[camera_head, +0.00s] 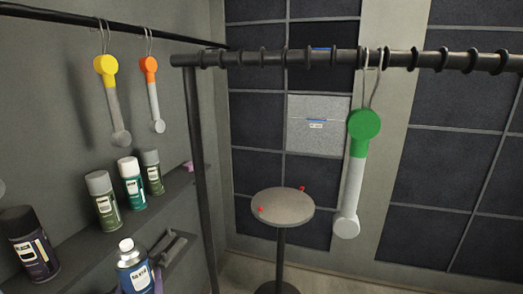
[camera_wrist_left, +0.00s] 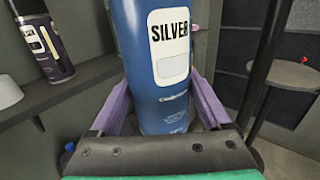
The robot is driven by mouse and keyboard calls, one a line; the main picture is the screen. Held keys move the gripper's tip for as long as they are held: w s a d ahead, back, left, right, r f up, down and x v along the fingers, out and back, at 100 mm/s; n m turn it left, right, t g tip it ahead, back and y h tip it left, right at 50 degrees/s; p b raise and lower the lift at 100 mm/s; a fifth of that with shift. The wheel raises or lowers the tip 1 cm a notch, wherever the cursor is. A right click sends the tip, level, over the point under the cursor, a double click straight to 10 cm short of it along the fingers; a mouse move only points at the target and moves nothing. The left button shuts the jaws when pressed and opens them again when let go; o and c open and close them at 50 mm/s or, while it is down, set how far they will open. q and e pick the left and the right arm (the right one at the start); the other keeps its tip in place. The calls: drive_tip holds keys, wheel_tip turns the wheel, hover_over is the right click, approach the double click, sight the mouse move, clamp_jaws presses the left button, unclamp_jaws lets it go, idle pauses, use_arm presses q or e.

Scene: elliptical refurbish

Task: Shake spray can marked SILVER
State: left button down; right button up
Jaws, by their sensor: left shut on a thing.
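In the head view, a purple finger of the left gripper (camera_head: 157,281) shows at the can's right side. The can looks close to upright. My right gripper is not in view.
Several other spray cans stand on the dark wall shelf (camera_head: 84,240), including a dark purple one (camera_head: 29,244) and a teal one (camera_head: 132,183). Yellow, orange and green-ended pieces (camera_head: 363,125) hang from rails. A round stand (camera_head: 283,207) is at the back centre.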

use_arm(q)
drive_tip(key=s+d+f+m+t+h+b, duration=0.1)
drive_tip(key=s+d+f+m+h, duration=0.15)
drive_tip(key=s+d+f, duration=0.35)
drive_tip(key=s+d+f+m+t+h+b, duration=0.1)
drive_tip(key=s+d+f+m+h, duration=0.2)
drive_tip(key=f, duration=0.5)
wheel_tip(320, 180, up, 7)
drive_tip(key=d+h, duration=0.1)
drive_tip(key=h, duration=0.1)
wheel_tip(320, 180, down, 8)
drive_tip(key=shift+r+n, duration=0.15)
drive_tip(key=shift+n, duration=0.2)
drive_tip(key=shift+w, duration=0.1)
